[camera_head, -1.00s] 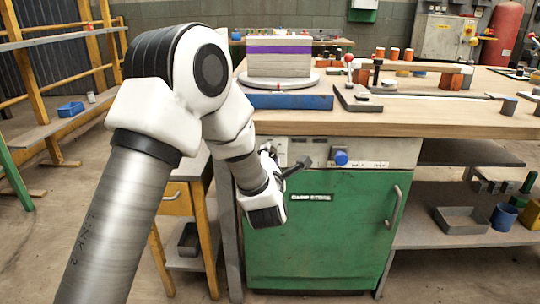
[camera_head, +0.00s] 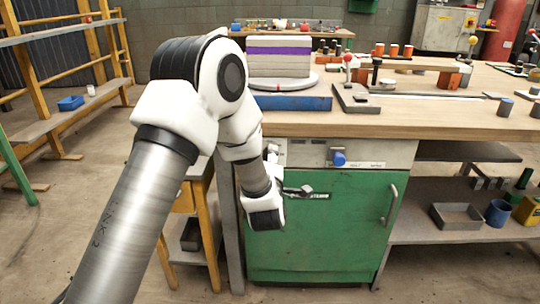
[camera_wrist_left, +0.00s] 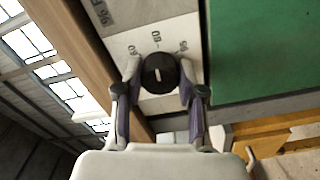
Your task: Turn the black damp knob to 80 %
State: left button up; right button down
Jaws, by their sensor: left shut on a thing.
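The round black damp knob (camera_wrist_left: 160,72) with a white pointer line shows in the left wrist view on a pale dial plate (camera_wrist_left: 151,43). Marks reading 60, 80 and 95 stand around it. The pointer slants to the upper left, roughly between the 60 and 80 marks; its exact reading is hard to tell. My left gripper (camera_wrist_left: 160,78) is shut on the knob, one finger on each side. In the head view my left arm hides the knob at the left end of the cabinet's panel (camera_head: 305,153). My right gripper is not in view.
The green cabinet door (camera_head: 335,235) is closed below the panel, with a blue knob (camera_head: 338,158) further right. The wooden bench top (camera_head: 430,120) juts out above.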

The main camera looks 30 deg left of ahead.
pick_arm(q)
jog(key=shift+m, duration=0.4)
jog(key=o, duration=1.1)
jog(key=shift+o, duration=0.2)
jog(key=shift+s, duration=0.1)
jog(key=v, duration=1.2)
jog(key=shift+a, duration=0.1)
